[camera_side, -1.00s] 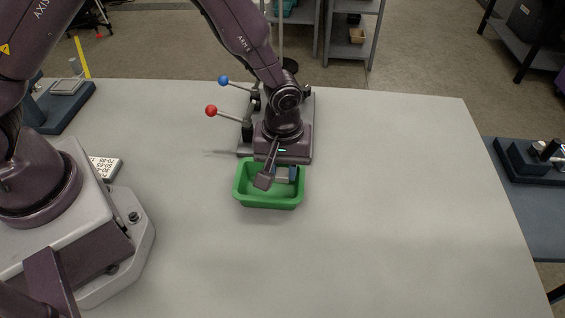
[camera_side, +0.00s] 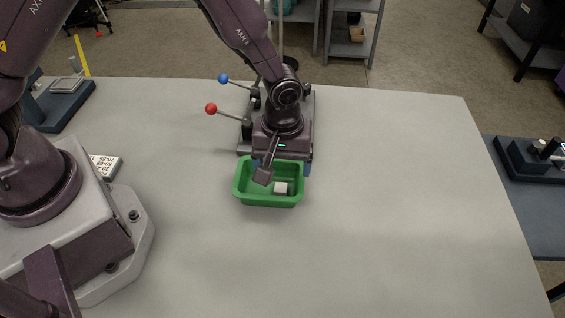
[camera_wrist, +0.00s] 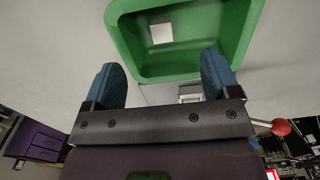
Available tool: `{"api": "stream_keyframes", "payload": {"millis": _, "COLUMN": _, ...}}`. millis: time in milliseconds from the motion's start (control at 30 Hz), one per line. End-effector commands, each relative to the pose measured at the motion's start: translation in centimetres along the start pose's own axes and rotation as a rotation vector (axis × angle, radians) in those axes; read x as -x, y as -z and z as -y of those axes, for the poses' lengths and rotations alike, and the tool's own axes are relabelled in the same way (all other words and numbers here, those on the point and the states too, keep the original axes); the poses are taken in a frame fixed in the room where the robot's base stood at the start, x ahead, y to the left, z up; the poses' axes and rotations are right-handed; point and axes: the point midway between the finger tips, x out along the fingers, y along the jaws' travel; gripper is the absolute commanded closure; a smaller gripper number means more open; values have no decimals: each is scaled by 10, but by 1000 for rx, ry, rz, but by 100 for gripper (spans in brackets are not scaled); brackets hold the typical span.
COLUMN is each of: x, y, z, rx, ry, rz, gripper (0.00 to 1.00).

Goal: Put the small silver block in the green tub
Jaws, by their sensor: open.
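The green tub (camera_side: 268,199) stands on the table in front of my gripper, and it also shows at the top of the wrist view (camera_wrist: 186,72). The small silver block (camera_side: 281,188) lies inside the tub on its floor, right of the middle in the side view. It shows as a pale square in the wrist view (camera_wrist: 161,33). My gripper (camera_wrist: 162,80) is open and empty, its two blue fingers spread apart at the tub's near edge in the wrist view. In the side view the fingers are mostly hidden behind the wrist and tub.
A fixture with a red-knobbed lever (camera_side: 211,109) and a blue-knobbed lever (camera_side: 223,78) stands behind and left of my gripper. The table right of the tub is clear.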

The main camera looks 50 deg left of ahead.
Motion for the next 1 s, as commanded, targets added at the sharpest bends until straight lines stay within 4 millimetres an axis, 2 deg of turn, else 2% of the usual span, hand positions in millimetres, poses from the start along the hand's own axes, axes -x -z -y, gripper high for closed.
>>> {"api": "stream_keyframes", "payload": {"millis": 533, "x": 39, "y": 0, "z": 0, "rx": 1, "ry": -2, "rz": -1, "gripper": 18}}
{"api": "stream_keyframes", "payload": {"millis": 1000, "x": 45, "y": 0, "z": 0, "rx": 0, "ry": 0, "rz": 0, "gripper": 18}}
